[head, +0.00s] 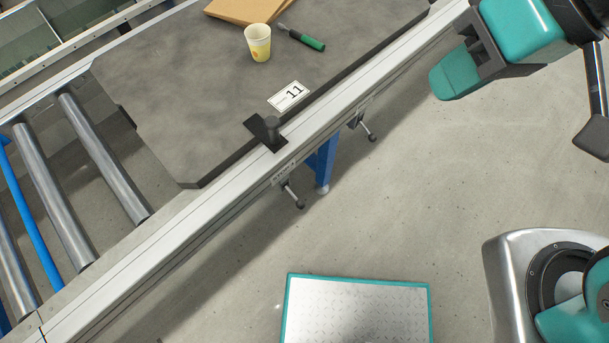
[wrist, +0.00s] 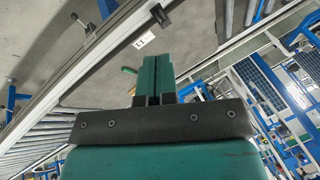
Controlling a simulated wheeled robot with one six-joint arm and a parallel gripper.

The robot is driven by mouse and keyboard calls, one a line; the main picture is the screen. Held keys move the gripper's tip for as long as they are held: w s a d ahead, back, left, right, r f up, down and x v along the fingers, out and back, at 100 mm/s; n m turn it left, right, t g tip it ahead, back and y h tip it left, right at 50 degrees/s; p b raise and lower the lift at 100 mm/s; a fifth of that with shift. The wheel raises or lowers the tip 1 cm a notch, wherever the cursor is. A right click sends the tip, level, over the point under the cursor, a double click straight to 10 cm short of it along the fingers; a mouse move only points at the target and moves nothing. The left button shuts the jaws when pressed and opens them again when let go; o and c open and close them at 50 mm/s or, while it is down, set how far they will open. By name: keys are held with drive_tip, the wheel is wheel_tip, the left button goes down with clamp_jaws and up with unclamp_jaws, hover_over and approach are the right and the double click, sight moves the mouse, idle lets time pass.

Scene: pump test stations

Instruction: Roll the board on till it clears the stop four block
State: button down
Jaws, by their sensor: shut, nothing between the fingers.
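The board is a dark grey slab (head: 200,85) with cut corners, lying on the roller conveyor and carrying a white card marked 11 (head: 288,96). It also shows in the wrist view (wrist: 100,75). A small label (head: 284,172) on the rail's side is too small to read surely. My gripper (head: 452,75) is above the floor on the near side of the rail, shut and empty. Its closed teal fingers show in the wrist view (wrist: 155,80).
A paper cup (head: 258,42), a green-handled tool (head: 303,39) and cardboard (head: 245,10) lie on the board. Bare rollers (head: 105,160) are at left. Knobbed levers (head: 294,196) (head: 365,128) jut below the rail. A teal-edged plate (head: 357,310) lies on the otherwise clear floor.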

drive_tip(key=w+a+f+m+t+y+b, duration=0.2)
drive_tip(key=a+f+m+t+y+b, duration=0.15)
drive_tip(key=a+f+m+b, duration=0.6)
drive_tip(key=w+a+f+t+y+b, duration=0.2)
drive_tip(key=f+t+b, duration=0.35)
drive_tip(key=f, duration=0.85)
drive_tip(key=w+a+f+m+t+y+b, duration=0.1)
drive_tip(key=a+f+m+t+y+b, duration=0.15)
drive_tip(key=a+f+m+b, duration=0.55)
drive_tip(key=w+a+f+n, duration=0.1)
drive_tip(key=w, duration=0.1)
drive_tip(key=w+a+f+n, duration=0.1)
drive_tip(key=w+a, duration=0.1)
drive_tip(key=w+a+f+n, duration=0.1)
drive_tip(key=w+a+f, duration=0.1)
drive_tip(key=shift+w+a+f+n+g+b, duration=0.1)
drive_tip(key=shift+w+a+n+g+b, duration=0.05)
drive_tip(key=shift+w+n+g+b, duration=0.15)
drive_tip(key=shift+w+a+f+y+p, duration=0.35)
drive_tip(key=shift+a+p, duration=0.15)
drive_tip(key=shift+p, duration=0.3)
drive_tip(key=shift+w+a+f, duration=0.25)
drive_tip(key=shift+w+f, duration=0.05)
drive_tip(key=shift+w+d+f+b, duration=0.1)
drive_tip(key=shift+w+d+b, duration=0.05)
drive_tip(key=shift+w+b, duration=0.15)
